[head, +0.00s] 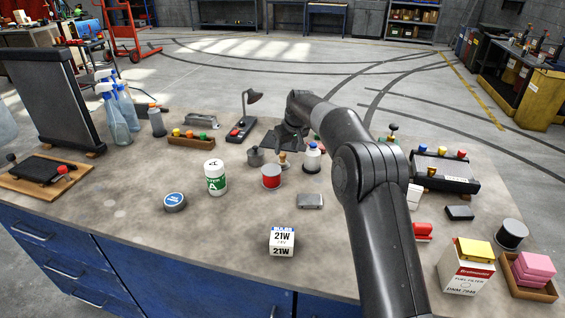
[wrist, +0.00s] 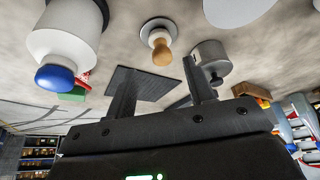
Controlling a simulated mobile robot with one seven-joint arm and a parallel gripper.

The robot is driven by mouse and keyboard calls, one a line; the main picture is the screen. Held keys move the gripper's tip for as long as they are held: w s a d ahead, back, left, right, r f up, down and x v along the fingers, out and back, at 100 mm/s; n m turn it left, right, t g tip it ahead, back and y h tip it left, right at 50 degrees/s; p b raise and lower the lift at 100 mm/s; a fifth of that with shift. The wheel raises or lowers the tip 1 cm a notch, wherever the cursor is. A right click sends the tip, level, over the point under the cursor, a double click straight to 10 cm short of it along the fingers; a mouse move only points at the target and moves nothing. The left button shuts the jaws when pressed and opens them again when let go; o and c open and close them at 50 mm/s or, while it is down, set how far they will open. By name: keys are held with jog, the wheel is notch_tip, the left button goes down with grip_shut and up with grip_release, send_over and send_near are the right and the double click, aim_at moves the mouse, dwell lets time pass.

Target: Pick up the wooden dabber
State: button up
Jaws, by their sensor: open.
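The wooden dabber (head: 283,161) stands upright on the bench in the head view, between a small grey pot and a white bottle. In the wrist view the dabber (wrist: 161,50) shows a rounded tan wooden knob on a pale, metal-rimmed base. My gripper (head: 287,141) is just behind and above it in the head view. In the wrist view my gripper (wrist: 156,67) has its two dark fingers spread apart with nothing held. The dabber's knob lies just beyond the fingertips, roughly in line with the gap, apart from both fingers.
The white blue-capped bottle (wrist: 65,45) and the lidded grey pot (wrist: 211,62) flank the dabber closely. A dark flat plate (wrist: 145,84) lies behind the fingers. A red-sided tin (head: 271,183) stands in front. Bare bench lies nearer, around a 21W box (head: 282,241).

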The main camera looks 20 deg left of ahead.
aim_at(283, 153)
jog(key=x, duration=0.5)
jog(key=shift+a, duration=0.2)
jog(key=shift+c, duration=0.2)
jog(key=c, duration=1)
